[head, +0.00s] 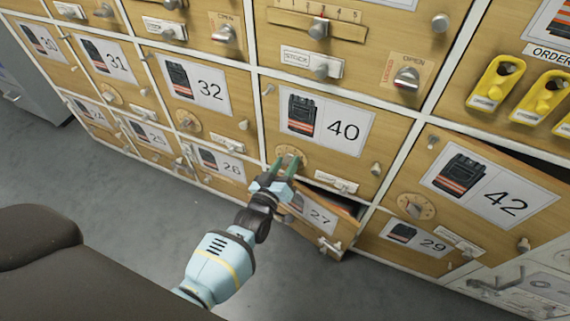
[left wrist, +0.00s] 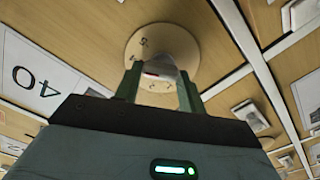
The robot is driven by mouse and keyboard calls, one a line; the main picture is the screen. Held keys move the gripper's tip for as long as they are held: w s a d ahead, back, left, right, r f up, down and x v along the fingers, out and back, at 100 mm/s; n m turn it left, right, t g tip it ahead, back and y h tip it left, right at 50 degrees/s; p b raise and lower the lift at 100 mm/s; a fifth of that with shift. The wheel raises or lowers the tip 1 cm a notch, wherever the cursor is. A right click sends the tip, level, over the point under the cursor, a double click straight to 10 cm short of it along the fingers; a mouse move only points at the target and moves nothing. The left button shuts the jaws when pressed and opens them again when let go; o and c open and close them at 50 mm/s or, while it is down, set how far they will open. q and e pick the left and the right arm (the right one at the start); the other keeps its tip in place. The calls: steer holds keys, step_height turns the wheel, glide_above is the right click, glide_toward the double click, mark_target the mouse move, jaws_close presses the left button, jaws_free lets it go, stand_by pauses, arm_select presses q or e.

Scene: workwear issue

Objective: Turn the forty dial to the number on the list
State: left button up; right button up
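The forty dial (head: 290,157) is a round wooden disc on the locker door marked 40 (head: 327,123), below its picture card. My left gripper (head: 284,166) is at this dial, its two green fingers on either side of the knob. In the left wrist view the dial (left wrist: 160,47) faces me, and the pale knob with a red mark (left wrist: 155,72) fills the gap between the fingers (left wrist: 158,85). The fingers appear shut on the knob. Most of the dial's numbers are hidden or too small to read. My right gripper is not in view. I cannot make out a readable list.
The door marked 27 (head: 318,216) stands ajar below, close to my left gripper. The door marked 42 (head: 490,190) also shows a dark gap along its top. Yellow holders (head: 495,82) hang at the upper right near an ORDER label (head: 549,52). Grey floor is clear below.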

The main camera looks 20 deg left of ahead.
arm_select(q)
steer(key=o, duration=0.4)
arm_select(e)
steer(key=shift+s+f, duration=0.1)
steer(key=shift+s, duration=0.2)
arm_select(q)
steer(key=s+p, duration=0.2)
steer(key=s, duration=0.6)
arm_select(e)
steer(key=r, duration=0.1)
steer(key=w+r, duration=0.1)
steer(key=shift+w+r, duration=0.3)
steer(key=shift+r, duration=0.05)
arm_select(q)
steer(key=shift+a, duration=0.1)
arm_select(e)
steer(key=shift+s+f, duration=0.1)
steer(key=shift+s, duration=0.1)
